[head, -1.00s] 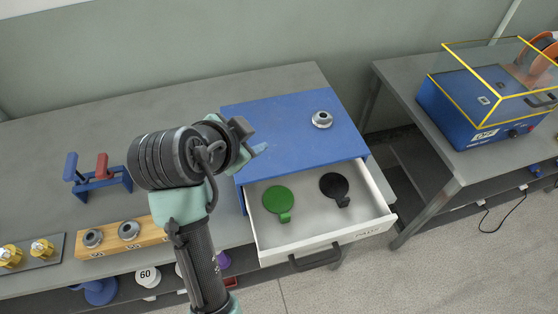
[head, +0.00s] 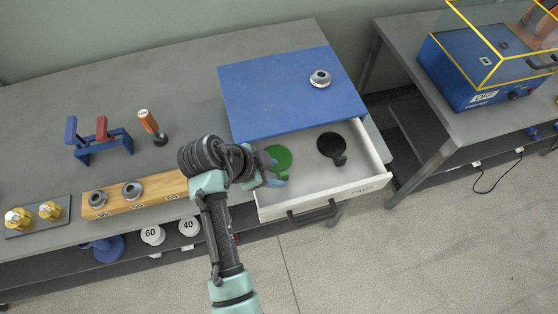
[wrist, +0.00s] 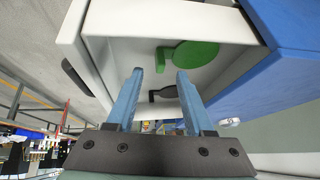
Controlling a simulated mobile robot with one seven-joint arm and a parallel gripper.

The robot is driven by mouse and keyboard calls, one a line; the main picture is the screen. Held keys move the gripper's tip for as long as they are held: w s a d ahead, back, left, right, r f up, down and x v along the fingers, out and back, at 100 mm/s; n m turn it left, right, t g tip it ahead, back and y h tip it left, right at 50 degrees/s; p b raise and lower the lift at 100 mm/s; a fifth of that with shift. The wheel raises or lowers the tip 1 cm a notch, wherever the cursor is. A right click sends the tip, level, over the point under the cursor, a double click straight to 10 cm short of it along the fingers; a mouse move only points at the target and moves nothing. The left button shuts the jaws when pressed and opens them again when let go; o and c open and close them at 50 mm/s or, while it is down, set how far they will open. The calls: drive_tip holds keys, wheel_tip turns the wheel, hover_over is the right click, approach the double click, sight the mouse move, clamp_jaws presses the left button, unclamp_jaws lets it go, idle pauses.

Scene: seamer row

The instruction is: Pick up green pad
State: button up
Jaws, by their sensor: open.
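The green pad (head: 279,156), a flat round disc with a small tab, lies in the left part of the open white drawer (head: 300,200). My gripper (head: 268,172) is at the drawer's left side, close to the pad, and partly covers it in the head view. In the wrist view, my gripper (wrist: 160,80) is open with nothing between its blue fingers. The green pad (wrist: 195,53) shows beyond and above the fingertips, apart from them. A black pad (head: 332,146) lies in the drawer to the right of the green one; it also shows in the wrist view (wrist: 165,94).
The blue cabinet (head: 285,95) carries a metal ring (head: 320,78) on top. The drawer's walls and front handle (head: 312,212) stand around the pads.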

sight(283, 175)
drive_tip(key=shift+p+x, duration=0.4)
drive_tip(key=shift+x, duration=1.65)
clamp_jaws()
